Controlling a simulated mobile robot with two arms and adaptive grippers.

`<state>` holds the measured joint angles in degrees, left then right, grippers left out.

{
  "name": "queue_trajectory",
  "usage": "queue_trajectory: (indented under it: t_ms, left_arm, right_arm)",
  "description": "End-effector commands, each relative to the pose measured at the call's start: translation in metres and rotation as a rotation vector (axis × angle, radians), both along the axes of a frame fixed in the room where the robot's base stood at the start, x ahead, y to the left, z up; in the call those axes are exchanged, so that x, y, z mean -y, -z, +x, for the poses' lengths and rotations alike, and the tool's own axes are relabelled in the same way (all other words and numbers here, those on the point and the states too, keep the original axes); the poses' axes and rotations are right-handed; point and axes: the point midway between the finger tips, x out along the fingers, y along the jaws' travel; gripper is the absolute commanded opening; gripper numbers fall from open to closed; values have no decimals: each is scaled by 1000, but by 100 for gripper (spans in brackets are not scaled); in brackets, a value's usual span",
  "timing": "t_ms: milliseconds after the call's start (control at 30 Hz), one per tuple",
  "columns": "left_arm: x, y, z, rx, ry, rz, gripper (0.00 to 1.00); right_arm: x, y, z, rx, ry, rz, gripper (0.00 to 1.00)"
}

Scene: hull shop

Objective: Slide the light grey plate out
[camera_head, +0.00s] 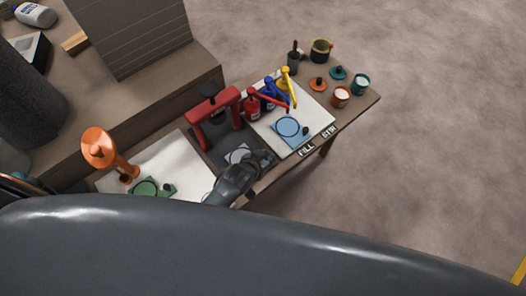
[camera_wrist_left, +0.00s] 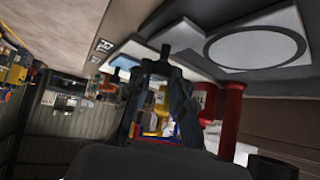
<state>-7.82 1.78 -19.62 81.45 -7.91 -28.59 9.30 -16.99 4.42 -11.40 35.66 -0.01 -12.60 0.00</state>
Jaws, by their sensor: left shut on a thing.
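The light grey plate (camera_head: 238,154), marked with a dark ring, lies on the dark base below the red press (camera_head: 215,117). It fills the upper right of the left wrist view (camera_wrist_left: 255,47), with a narrower tab reaching toward my fingers. My left gripper (camera_head: 262,157) is at the plate's front right side, shut on it at the tab end. Its fingers also show in the wrist view (camera_wrist_left: 165,70). The fingers hide the exact point of contact, and my arm covers part of the plate's near side. My right gripper is not in view.
A blue plate (camera_head: 288,127) lies on the white board right of the press, near red, blue and yellow pumps. A green plate (camera_head: 146,188) lies at left by an orange lamp-like stand (camera_head: 99,148). Small pots (camera_head: 340,97) stand at the right end. Open floor lies beyond the bench.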

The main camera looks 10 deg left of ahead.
Motion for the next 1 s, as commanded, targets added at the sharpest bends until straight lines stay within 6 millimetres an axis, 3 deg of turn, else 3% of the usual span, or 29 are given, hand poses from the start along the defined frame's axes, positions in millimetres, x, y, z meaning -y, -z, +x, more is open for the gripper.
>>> queue_trajectory:
  t_ms: [100,133,200,233,633,1000]
  left_arm:
    - [3,2,-3,-7,4,-3,0]
    - [3,2,-3,-7,4,-4,28]
    - [3,2,-3,-8,4,-4,42]
    - [3,2,-3,-7,4,-3,44]
    - [0,-3,-6,-3,3,-1,44]
    - [-11,-46,-49,-5,3,-2,44]
  right_arm:
    - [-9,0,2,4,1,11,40]
    - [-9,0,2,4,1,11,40]
    - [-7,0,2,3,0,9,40]
    - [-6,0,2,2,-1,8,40]
    - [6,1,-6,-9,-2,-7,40]
    - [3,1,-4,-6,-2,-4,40]
